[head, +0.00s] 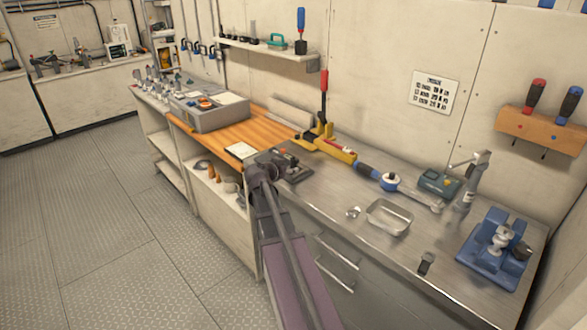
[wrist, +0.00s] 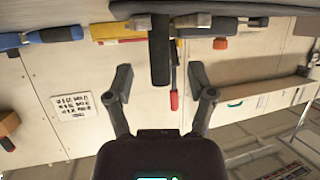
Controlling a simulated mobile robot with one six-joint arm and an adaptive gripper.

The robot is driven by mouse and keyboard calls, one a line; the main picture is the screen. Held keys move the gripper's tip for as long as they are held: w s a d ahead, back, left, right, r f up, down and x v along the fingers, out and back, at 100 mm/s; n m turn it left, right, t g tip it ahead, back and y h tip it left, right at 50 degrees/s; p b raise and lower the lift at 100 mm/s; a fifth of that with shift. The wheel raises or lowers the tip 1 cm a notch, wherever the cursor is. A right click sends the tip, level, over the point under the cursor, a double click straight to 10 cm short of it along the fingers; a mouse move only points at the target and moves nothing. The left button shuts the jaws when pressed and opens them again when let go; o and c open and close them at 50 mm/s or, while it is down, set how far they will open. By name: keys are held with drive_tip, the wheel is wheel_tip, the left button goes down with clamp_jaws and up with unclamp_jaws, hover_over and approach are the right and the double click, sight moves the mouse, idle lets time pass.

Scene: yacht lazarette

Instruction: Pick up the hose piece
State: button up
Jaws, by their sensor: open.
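My gripper (head: 263,171) is at the near edge of the workbench in the head view, in front of a dark device with an orange part. In the wrist view my gripper (wrist: 160,72) is open, its two fingers apart. A dark straight bar (wrist: 160,45) shows between the fingers, with no visible contact; it may be the hose piece, but I cannot tell for sure. A short dark piece (head: 426,263) lies near the front edge of the metal top, right of my arm; I cannot tell what it is.
A metal tray (head: 389,230), a blue-handled tool (head: 389,181) and a yellow tool with a red handle (head: 325,138) are on the bench. A blue vise-like device (head: 493,268) stands at the right end. A grey case (head: 208,114) is farther left. The floor left is clear.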

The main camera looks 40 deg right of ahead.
sight(292, 167)
drive_tip(key=shift+b+x, duration=0.6)
drive_tip(key=shift+x, duration=1.45)
drive_tip(key=c, duration=1)
